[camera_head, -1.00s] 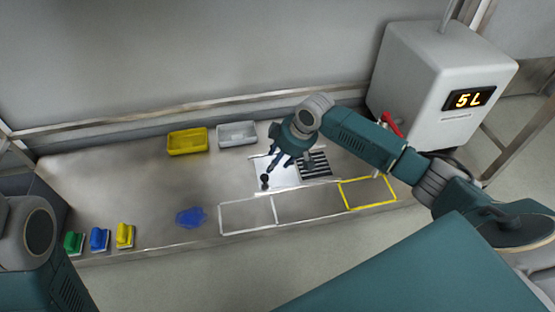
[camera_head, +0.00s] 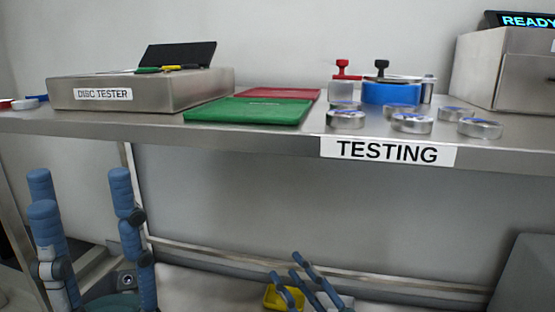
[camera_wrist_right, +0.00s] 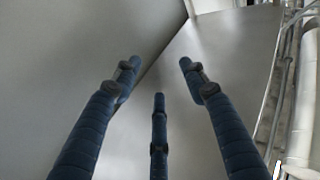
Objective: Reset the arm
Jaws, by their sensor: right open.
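My left gripper (camera_head: 80,184) stands at the lower left of the head view. Its blue fingers point up, spread apart, in front of and below the shelf edge, with nothing between them. My right gripper (camera_head: 287,266) shows small at the bottom middle of the head view, fingers pointing up and to the left, below the shelf. In the right wrist view its three fingers (camera_wrist_right: 160,73) are spread apart and hold nothing. Plain grey surfaces lie beyond them. Most of both arms is out of view.
A steel shelf (camera_head: 265,133) with a TESTING label crosses the head view. It bears a disc tester (camera_head: 140,92), a green mat (camera_head: 248,111), a red mat (camera_head: 280,94), several metal discs (camera_head: 411,123) and a READY machine (camera_head: 505,70). A yellow tray (camera_head: 270,297) shows behind my right fingers.

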